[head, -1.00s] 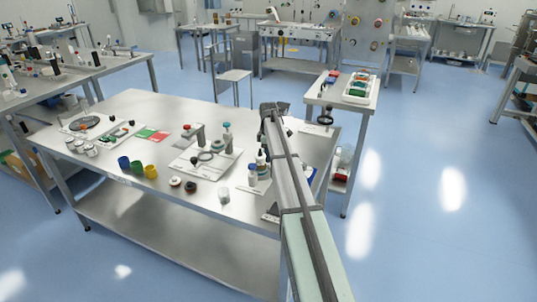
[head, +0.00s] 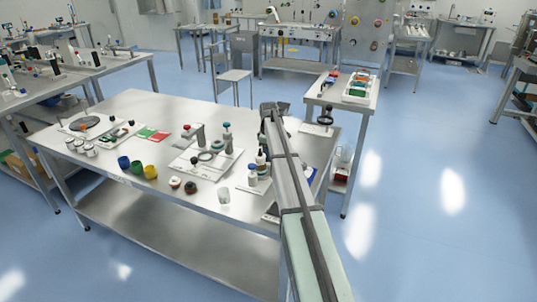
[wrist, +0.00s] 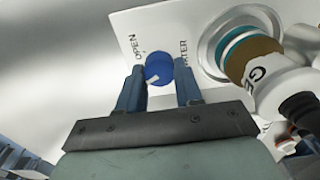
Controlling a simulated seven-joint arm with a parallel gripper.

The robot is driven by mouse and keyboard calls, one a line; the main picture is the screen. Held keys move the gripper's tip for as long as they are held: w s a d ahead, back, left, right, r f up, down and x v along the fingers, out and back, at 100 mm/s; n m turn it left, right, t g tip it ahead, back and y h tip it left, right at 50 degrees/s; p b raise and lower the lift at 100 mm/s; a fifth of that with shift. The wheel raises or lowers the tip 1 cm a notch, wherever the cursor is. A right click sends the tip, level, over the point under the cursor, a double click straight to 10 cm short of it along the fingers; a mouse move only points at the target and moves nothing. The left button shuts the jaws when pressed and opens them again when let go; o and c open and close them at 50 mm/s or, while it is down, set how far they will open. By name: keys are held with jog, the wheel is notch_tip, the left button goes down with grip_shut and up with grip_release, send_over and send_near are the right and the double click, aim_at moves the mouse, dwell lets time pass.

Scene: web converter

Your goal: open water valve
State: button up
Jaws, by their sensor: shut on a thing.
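A round blue knob (wrist: 159,66) with a white pointer mark sits on a white panel (wrist: 195,18) in the wrist view. The word OPEN is printed to its left and WATER to its right. The white mark points toward the lower left of the picture, toward my gripper's palm. My gripper (wrist: 158,73) is shut on the knob, one blue-grey finger on each side. In the head view my arm hides the knob and my fingers.
Right of the knob is a round metal-rimmed port with a teal ring (wrist: 240,36), and a white bottle (wrist: 281,83) with a brown band lies close to my right finger. In the head view a steel table (head: 130,105) with bottles and cups stands left of my arm.

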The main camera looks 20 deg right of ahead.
jog(key=m, duration=0.6)
jog(key=shift+d, duration=0.1)
jog(key=m, duration=0.6)
jog(key=shift+d+m, duration=0.1)
jog(key=shift+m, duration=0.3)
jog(key=o, duration=1)
jog(key=shift+o, duration=0.2)
notch_tip(320, 180, up, 14)
jog(key=shift+f, duration=0.2)
dwell(0.5)
